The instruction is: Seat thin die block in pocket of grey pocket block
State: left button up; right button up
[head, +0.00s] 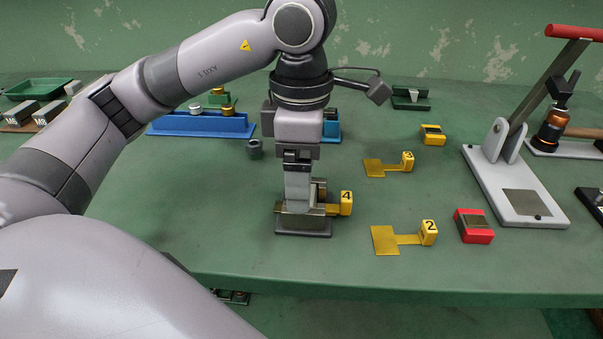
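My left gripper (298,208) points straight down at the middle of the table, its fingers right at a grey block (303,231) low on the tabletop. This looks like the grey pocket block; its pocket is hidden by the fingers. A brass strip with a yellow tag marked 4 (343,204) shows at the block's right side. I cannot make out the thin die block; it may be hidden between or behind the fingers. Whether the fingers are open or shut on something cannot be seen. My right gripper is not in view.
Brass shims with tags 2 (385,240) and 3 (374,168) lie to the right, with a red block (474,226) and a yellow block (432,135). A lever press (515,190) stands farther right. A blue rack (203,125) is behind on the left. The table's front left is clear.

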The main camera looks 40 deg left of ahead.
pick_arm(q)
notch_tip(320, 180, up, 6)
jog(key=shift+f+p, duration=0.1)
jog(key=shift+p, duration=0.75)
jog(key=shift+r, duration=0.2)
